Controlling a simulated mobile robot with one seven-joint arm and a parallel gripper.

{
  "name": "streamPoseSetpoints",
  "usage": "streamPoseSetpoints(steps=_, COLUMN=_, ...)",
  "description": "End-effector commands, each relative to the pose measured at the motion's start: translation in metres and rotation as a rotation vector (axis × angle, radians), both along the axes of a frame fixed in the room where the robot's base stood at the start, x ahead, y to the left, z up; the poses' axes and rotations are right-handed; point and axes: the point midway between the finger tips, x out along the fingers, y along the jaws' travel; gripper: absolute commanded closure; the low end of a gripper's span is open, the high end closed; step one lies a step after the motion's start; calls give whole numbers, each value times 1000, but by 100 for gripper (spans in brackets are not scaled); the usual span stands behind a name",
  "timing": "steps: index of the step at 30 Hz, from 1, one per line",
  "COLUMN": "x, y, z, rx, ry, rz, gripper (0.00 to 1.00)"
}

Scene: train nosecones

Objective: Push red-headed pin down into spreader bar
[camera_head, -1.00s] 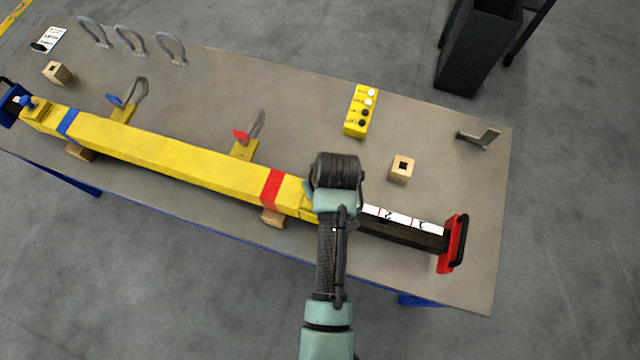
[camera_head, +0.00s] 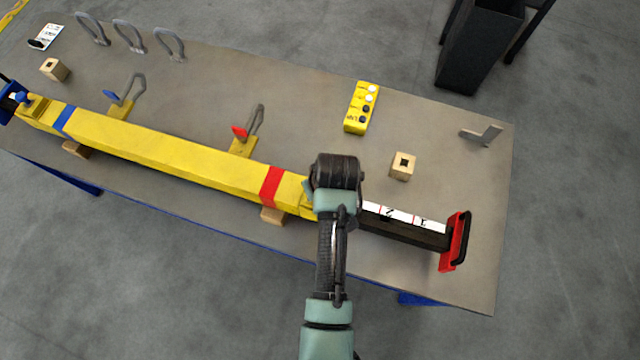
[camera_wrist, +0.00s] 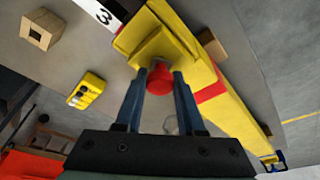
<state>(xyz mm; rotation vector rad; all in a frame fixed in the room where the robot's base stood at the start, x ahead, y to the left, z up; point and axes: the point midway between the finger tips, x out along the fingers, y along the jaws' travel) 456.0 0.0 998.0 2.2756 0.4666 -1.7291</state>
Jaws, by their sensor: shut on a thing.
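The yellow spreader bar (camera_head: 170,155) lies across the table, with a red band (camera_head: 271,186) near its right end and a blue band at its left. It also shows in the wrist view (camera_wrist: 225,110). The red-headed pin (camera_wrist: 160,79) is at the bar's yellow end block in the wrist view. My gripper (camera_wrist: 159,80) is shut on the red head, one dark finger on each side. The pin's shaft is hidden, so its depth cannot be told. In the head view my arm hides the pin and the fingers.
A black inner beam with white numbered labels (camera_head: 400,214) extends right to a red end plate (camera_head: 455,242). A yellow control box (camera_head: 361,107) and wooden block (camera_head: 402,166) stand behind. Shackles (camera_head: 168,44) lie at the back left.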

Motion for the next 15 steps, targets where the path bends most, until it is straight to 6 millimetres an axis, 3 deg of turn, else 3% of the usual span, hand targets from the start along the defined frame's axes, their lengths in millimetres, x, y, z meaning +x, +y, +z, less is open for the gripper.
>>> streamPoseSetpoints(steps=9, x=0, y=0, z=-1, rx=0, ry=0, rz=0, gripper=100)
streamPoseSetpoints(steps=10, x=0, y=0, z=-1, rx=0, ry=0, rz=0, gripper=60)
streamPoseSetpoints(steps=15, x=0, y=0, z=-1, rx=0, ry=0, rz=0, gripper=30)
